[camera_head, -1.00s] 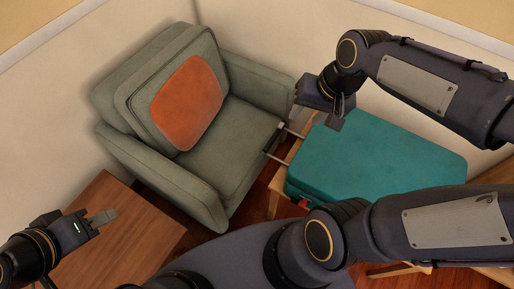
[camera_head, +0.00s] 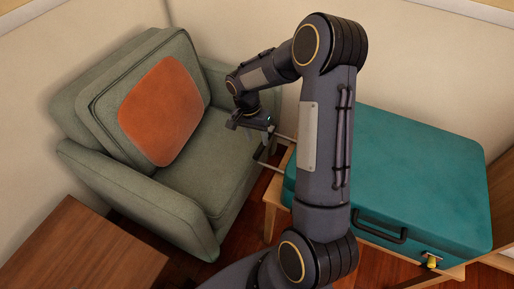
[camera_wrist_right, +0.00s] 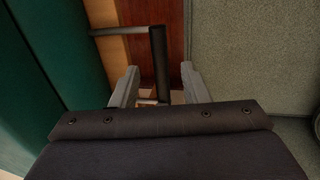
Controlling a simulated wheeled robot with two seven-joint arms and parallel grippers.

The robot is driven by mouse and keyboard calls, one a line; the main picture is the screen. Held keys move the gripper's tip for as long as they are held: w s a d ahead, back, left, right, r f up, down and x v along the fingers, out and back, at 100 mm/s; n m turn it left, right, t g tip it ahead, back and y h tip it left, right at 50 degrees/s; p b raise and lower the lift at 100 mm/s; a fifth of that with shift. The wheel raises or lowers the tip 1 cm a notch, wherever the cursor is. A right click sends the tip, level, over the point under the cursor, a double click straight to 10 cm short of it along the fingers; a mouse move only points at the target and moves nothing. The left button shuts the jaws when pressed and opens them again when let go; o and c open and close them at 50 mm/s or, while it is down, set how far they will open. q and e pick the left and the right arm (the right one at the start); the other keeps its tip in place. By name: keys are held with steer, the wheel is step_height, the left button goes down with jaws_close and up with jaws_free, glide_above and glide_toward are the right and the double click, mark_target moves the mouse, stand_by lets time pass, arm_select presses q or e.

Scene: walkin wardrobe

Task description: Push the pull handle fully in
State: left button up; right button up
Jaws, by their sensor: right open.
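The teal suitcase (camera_head: 420,175) lies flat on a wooden stand. Its pull handle (camera_head: 264,152) sticks out from its left side toward the armchair, with thin metal rods and a dark grip bar. My right gripper (camera_head: 254,130) is above the handle, pointing down, and partly hides it. In the right wrist view the dark grip bar (camera_wrist_right: 158,62) runs between the two open fingers of my gripper (camera_wrist_right: 160,72). A rod (camera_wrist_right: 118,31) joins the bar to the teal side at left. I cannot tell whether a finger touches the bar. My left gripper is out of view.
The grey-green armchair (camera_head: 200,185) with an orange cushion (camera_head: 165,112) stands close left of the handle. A narrow floor gap separates it from the stand (camera_head: 270,205). A wooden table (camera_head: 75,250) is at the lower left. Walls close off the back.

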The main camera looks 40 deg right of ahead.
mark_target(260, 148)
steer(key=f, duration=0.3)
steer(key=f+b, duration=0.1)
steer(key=shift+s+d+f, duration=0.2)
steer(key=shift+s, duration=0.2)
jaws_close()
